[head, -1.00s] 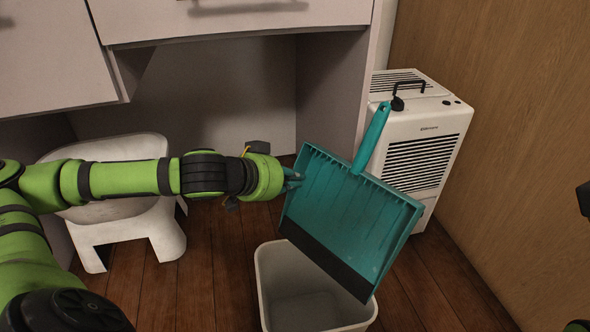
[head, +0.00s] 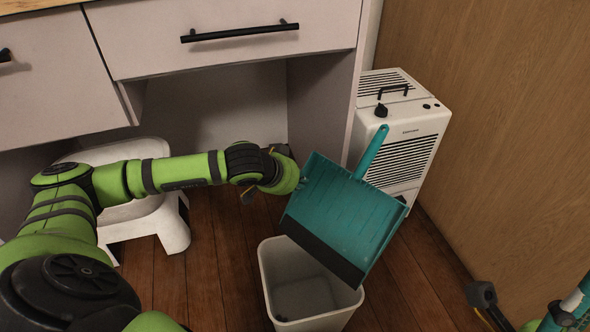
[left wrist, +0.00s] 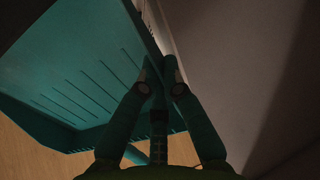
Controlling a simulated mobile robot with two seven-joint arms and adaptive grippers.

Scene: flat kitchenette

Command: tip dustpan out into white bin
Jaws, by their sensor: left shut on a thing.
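The teal dustpan (head: 338,205) is tilted in the head view, its dark lip sloping down over the white bin (head: 268,275) and its handle pointing up and right. My left gripper (head: 299,186) is shut on the dustpan's left side edge. The left wrist view shows its two fingers (left wrist: 158,80) closed at the ribbed pan (left wrist: 75,70). The bin stands upright on the floor; small dark marks show inside, too unclear to name.
A white appliance (head: 420,125) stands behind the dustpan, close to its handle. A white step stool (head: 172,228) is under the counter at left, behind my left arm. Drawers (head: 235,55) are above. A wooden wall (head: 510,130) bounds the right; wood floor is clear around the bin.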

